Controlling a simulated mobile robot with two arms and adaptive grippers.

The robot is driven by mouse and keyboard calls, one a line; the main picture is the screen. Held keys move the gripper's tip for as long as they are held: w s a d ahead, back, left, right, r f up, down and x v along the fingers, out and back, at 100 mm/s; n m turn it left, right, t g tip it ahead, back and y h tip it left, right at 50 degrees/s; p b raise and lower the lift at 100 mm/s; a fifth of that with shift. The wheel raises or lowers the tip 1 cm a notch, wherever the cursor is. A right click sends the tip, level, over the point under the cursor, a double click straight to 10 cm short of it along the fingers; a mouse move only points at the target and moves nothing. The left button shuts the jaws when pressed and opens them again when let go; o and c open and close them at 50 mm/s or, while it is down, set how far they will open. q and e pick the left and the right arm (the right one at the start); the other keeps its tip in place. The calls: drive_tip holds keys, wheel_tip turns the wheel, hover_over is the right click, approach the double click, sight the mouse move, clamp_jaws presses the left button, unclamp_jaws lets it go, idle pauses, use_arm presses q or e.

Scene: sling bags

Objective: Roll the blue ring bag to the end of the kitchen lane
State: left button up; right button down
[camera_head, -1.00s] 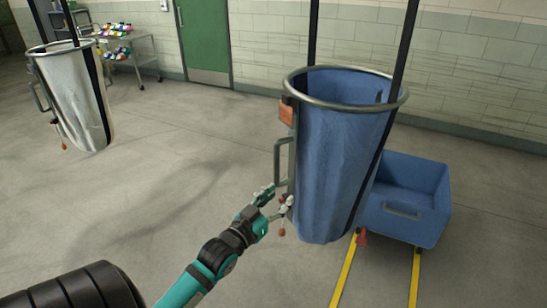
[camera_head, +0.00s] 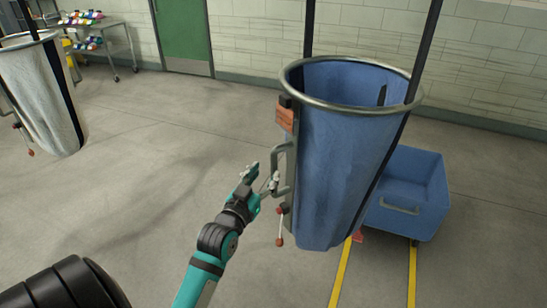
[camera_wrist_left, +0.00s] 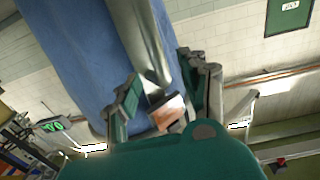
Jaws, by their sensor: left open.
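The blue ring bag (camera_head: 345,160) hangs from black straps, its metal ring at the top and a metal side handle (camera_head: 281,168) on its left side. My left gripper (camera_head: 262,180) is open beside the lower part of that handle. In the left wrist view, the blue bag (camera_wrist_left: 75,50) and a metal bar (camera_wrist_left: 145,45) lie just beyond the open fingers (camera_wrist_left: 165,100). I cannot tell whether the fingers touch the handle. The yellow floor lines (camera_head: 411,275) run beneath and right of the bag. My right gripper is not in view.
A blue bin cart (camera_head: 410,195) stands close behind the bag at right. A whitish ring bag (camera_head: 42,95) hangs at far left. A shelf cart with colourful items (camera_head: 95,38) and a green door (camera_head: 183,35) are at the back. The floor between the bags is clear.

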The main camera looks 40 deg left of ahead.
sight(272, 164)
use_arm(q)
drive_tip(key=x, duration=0.3)
drive_tip(key=shift+w+r+p, duration=0.2)
drive_tip(key=shift+w+p, duration=0.1)
drive_tip(key=shift+x, duration=1.05)
drive_tip(key=shift+w+f, duration=0.15)
drive_tip(key=shift+w, duration=0.25)
drive_tip(key=c, duration=0.9)
clamp_jaws()
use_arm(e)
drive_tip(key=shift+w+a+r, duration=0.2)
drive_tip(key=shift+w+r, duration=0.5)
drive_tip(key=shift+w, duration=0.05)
use_arm(q)
drive_tip(key=shift+w+f, duration=0.1)
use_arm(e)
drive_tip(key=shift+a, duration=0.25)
